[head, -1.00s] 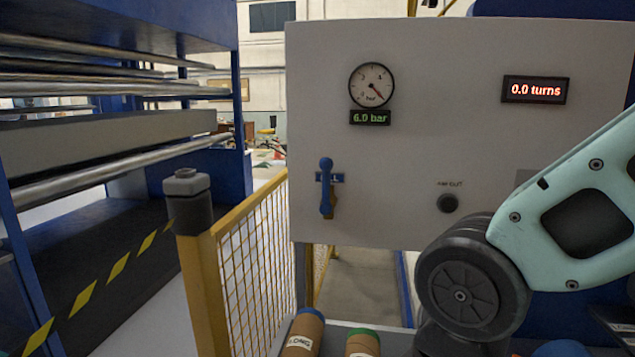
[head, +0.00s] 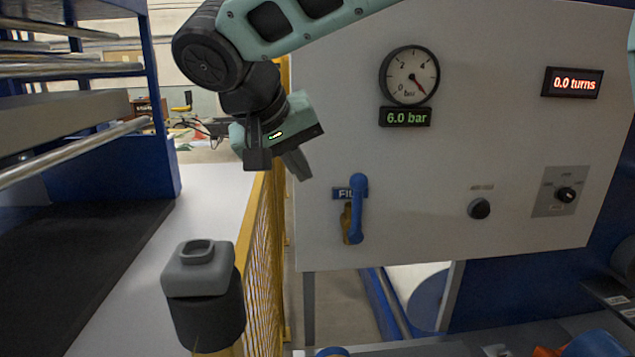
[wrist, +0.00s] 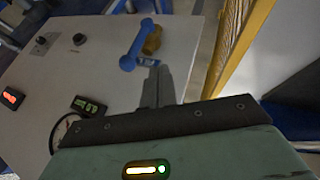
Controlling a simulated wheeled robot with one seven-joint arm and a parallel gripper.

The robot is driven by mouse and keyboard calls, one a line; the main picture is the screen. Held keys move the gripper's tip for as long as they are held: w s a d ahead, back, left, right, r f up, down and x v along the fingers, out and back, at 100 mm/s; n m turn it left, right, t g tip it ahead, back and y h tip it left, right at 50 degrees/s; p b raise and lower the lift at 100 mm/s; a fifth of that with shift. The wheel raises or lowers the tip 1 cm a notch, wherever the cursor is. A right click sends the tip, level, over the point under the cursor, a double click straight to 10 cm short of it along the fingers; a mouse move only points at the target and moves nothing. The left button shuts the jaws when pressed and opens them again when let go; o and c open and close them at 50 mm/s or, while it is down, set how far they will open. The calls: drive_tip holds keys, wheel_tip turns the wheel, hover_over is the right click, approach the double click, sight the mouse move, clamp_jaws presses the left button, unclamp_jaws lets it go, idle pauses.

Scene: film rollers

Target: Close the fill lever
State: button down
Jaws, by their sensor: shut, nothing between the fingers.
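The fill lever (head: 358,210) is a blue handle on the pale panel, hanging vertically in front of a brass valve body (head: 347,224) beside the blue "FILL" label. In the wrist view the lever (wrist: 137,45) shows just beyond my fingers, with the brass part (wrist: 153,40) next to it. My gripper (head: 300,170) is shut and empty, up and left of the lever in the head view and apart from it. Its dark fingers (wrist: 158,86) are together in the wrist view, pointing towards the label. The pressure gauge (head: 410,76) reads 6.0 bar on its display.
A yellow mesh fence (head: 262,250) runs left of the panel, close below my gripper. A grey-capped post (head: 203,285) stands in front. A black knob (head: 479,208) and a selector switch (head: 566,195) sit right of the lever. A display (head: 572,82) reads 0.0 turns.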

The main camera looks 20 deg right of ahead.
drive_tip(key=shift+w+r, duration=0.15)
drive_tip(key=p, duration=0.6)
approach(357, 210)
drive_tip(key=w+f, duration=0.4)
drive_tip(key=shift+s+d+f, duration=0.1)
drive_tip(key=shift+d+f, duration=0.15)
drive_tip(key=shift+d, duration=0.5)
drive_tip(key=shift+d, duration=0.1)
